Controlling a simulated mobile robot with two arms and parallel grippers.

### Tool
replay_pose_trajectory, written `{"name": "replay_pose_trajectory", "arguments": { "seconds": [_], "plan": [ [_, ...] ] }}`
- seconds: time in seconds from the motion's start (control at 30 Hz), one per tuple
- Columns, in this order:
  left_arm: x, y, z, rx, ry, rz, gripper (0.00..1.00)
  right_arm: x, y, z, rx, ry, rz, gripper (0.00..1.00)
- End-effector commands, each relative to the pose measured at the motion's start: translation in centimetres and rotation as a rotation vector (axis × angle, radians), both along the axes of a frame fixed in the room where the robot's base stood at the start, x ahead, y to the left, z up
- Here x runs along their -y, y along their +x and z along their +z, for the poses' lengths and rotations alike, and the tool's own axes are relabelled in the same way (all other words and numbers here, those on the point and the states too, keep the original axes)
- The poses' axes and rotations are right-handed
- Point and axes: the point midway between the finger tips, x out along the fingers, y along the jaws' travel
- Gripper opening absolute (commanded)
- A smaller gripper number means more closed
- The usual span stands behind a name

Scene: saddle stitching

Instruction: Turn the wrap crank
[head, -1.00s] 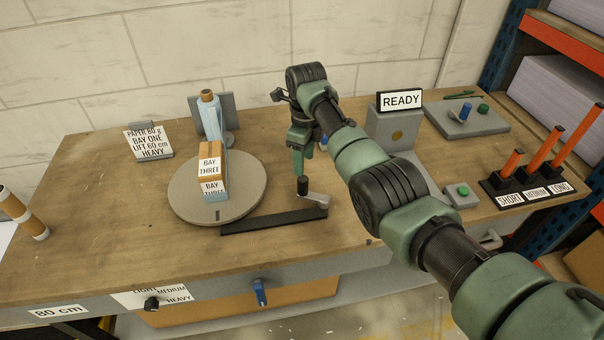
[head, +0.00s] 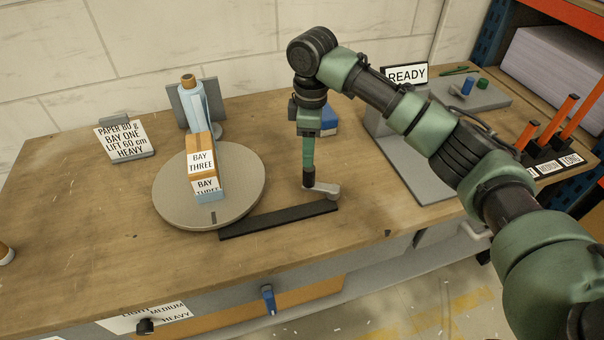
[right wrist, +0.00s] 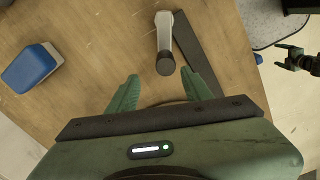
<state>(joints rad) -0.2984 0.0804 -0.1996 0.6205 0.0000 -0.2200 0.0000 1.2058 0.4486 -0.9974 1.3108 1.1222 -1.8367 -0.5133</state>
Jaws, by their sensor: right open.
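The wrap crank has a grey arm (head: 327,190) at the right end of a black bar (head: 270,218); the crank arm also shows in the right wrist view (right wrist: 164,32). Its upright black knob (right wrist: 165,66) is mostly hidden by my gripper in the head view. My right gripper (head: 308,178) points down at the knob. In the right wrist view its open fingers (right wrist: 160,88) stand on either side, with the knob in line with the gap near the fingertips; I see no grip on it. My left gripper (right wrist: 283,56) shows small at upper right there, fingers apart and empty.
Left of the crank is a round turntable (head: 245,190) with a bundle labelled BAY THREE (head: 202,165). A blue-topped box (head: 330,120) stands behind my right gripper. A READY sign (head: 406,76) stands to the right.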

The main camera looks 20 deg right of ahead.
Motion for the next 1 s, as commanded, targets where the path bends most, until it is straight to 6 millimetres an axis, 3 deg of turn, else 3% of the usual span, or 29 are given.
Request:
{"name": "replay_pose_trajectory", "arguments": {
  "seconds": [0.1,0.23,0.63,1.0],
  "plan": [
    [0.0,0.0,-0.3,0.000,0.000,0.000,0.85,0.2,-0.8,-0.6,-0.019,-0.006,0.110,0.50],
    [0.0,0.0,-0.1,0.000,0.000,0.000,0.85,0.2,-1.0,-1.6,-0.025,-0.008,0.133,0.50],
    [0.0,-0.2,0.5,-0.002,-0.001,0.000,0.85,0.2,-1.0,-7.5,-0.022,-0.007,0.129,0.50],
    [0.0,-0.2,0.5,-0.003,0.000,-0.001,0.85,0.2,-1.0,-8.3,-0.020,-0.006,0.129,0.50]
  ]
}}
